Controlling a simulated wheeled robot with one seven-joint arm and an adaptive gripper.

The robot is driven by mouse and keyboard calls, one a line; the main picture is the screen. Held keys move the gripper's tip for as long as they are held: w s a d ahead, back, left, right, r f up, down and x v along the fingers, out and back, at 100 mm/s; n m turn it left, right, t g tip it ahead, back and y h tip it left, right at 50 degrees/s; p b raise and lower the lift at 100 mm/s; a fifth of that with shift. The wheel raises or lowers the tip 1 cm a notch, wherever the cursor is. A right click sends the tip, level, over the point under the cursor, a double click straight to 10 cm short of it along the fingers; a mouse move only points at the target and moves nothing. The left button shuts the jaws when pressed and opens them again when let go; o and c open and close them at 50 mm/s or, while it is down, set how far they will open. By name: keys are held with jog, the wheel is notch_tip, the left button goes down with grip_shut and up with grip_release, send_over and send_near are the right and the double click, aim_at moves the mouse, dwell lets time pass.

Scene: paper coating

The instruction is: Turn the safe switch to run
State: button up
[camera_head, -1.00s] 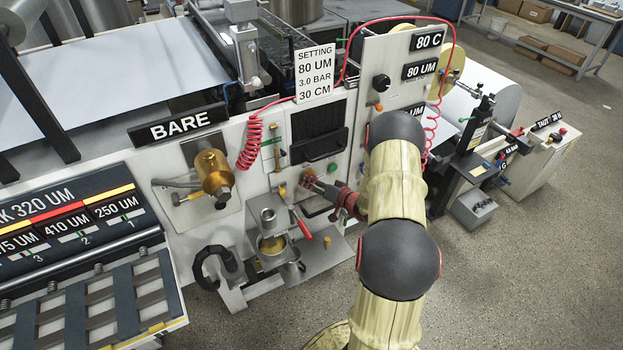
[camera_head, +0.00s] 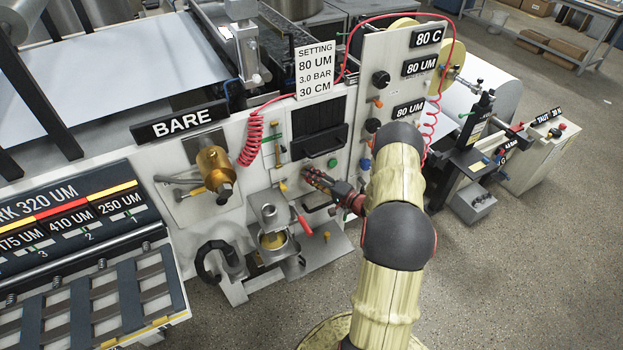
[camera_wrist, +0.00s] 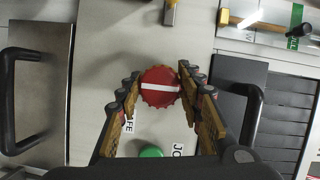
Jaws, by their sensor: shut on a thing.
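The safe switch is a round red knob (camera_wrist: 160,90) with a scalloped rim and a white bar across it. The bar lies nearly level in the wrist view, its right end slightly lower. My gripper (camera_wrist: 160,88) is shut on the knob, one finger pair on each side. In the head view my gripper (camera_head: 313,178) is at the white front panel, and its fingers hide the knob. Below the knob in the wrist view are a partly hidden label ending in "FE" (camera_wrist: 129,122) and one starting with "JO" (camera_wrist: 177,149). No "RUN" label is readable.
A green button (camera_wrist: 151,152) sits close below the knob. Black handles stand out at left (camera_wrist: 8,100) and right (camera_wrist: 255,110) in the wrist view. In the head view, a red-handled cup fixture (camera_head: 272,240) stands below my gripper.

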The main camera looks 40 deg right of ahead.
dwell(0.3)
jog(key=o, duration=1.2)
jog(key=s, duration=0.4)
jog(key=s+d, duration=0.1)
jog(key=s, duration=0.3)
jog(key=s+d, duration=0.1)
jog(key=s, duration=0.3)
jog(key=shift+r, duration=0.3)
